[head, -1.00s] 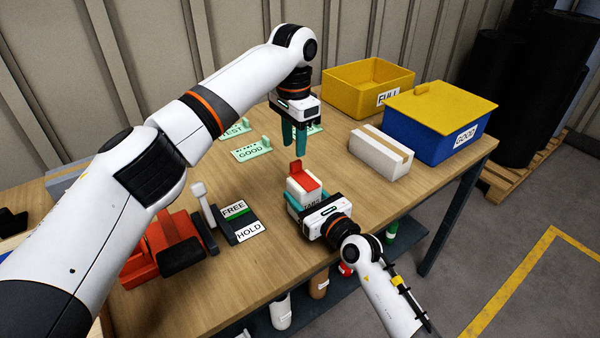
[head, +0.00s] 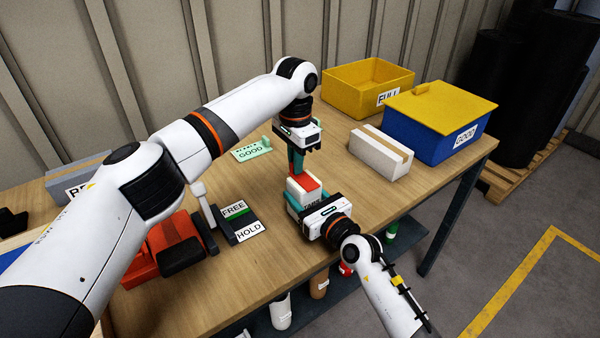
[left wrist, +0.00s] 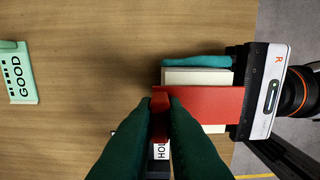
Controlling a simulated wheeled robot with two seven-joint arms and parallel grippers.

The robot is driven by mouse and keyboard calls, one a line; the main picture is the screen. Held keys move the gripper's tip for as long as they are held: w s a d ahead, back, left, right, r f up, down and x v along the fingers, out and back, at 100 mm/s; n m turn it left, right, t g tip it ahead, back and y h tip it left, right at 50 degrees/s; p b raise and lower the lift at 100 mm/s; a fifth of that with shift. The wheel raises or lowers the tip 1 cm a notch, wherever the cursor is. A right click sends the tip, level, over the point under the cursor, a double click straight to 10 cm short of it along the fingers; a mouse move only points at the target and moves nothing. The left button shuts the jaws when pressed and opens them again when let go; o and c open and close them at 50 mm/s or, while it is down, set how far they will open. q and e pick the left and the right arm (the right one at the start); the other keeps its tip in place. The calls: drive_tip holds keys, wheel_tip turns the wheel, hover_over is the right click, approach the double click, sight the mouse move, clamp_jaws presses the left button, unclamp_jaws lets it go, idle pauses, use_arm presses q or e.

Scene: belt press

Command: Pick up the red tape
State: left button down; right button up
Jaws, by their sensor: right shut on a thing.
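The red tape (head: 309,183) is a strip lying over a small white box (head: 296,190), with an end standing up. In the left wrist view the red tape (left wrist: 205,101) runs across the box, its raised end between my left fingertips. My left gripper (head: 297,170) points down over the box, fingers close together at the raised end. Whether they are shut on it I cannot tell. My right gripper (head: 305,199) is shut on the white box at the table's front; one teal finger shows along its side in the left wrist view (left wrist: 196,61).
A white carton with a brown strip (head: 381,152) stands to the right, before a blue bin (head: 437,140) with a yellow lid and an open yellow bin (head: 345,95). A FREE/HOLD plate (head: 241,222) and an orange-red device (head: 165,255) lie left. A green GOOD sign (head: 251,151) stands behind.

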drive_tip(key=o, duration=1.2)
use_arm(q)
wheel_tip(320, 180, up, 10)
